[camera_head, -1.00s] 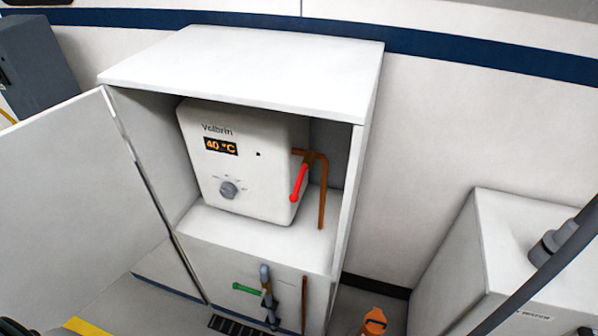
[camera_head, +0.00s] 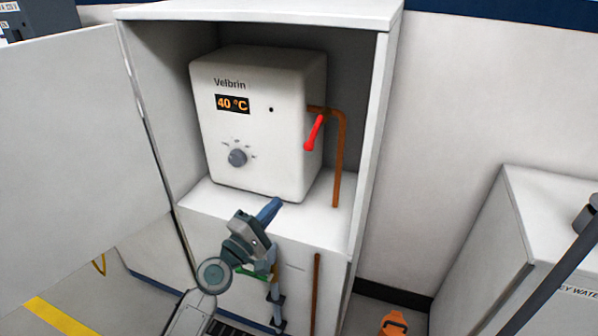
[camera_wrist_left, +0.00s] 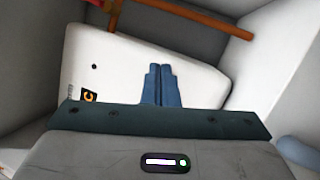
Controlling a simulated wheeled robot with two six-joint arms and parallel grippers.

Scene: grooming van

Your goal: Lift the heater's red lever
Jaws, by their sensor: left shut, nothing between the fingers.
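The white heater (camera_head: 255,130) stands on a shelf inside an open cabinet and its display reads 40 °C. Its red lever (camera_head: 314,132) hangs down and slightly left from a copper pipe (camera_head: 340,160) on the heater's right side. My left gripper (camera_head: 271,208) is shut and empty, in front of the shelf, below and left of the lever, apart from it. In the left wrist view the shut fingers (camera_wrist_left: 161,85) point at the heater (camera_wrist_left: 130,62), with the copper pipe (camera_wrist_left: 195,18) beyond; a red-orange part shows at the top edge. My right gripper is not seen.
The cabinet door (camera_head: 75,140) stands open at the left. The cabinet's right side wall (camera_head: 372,150) is close to the pipe. A green-handled valve (camera_head: 255,273) sits below the shelf, partly behind my left arm. A white box (camera_head: 540,230) stands at the right.

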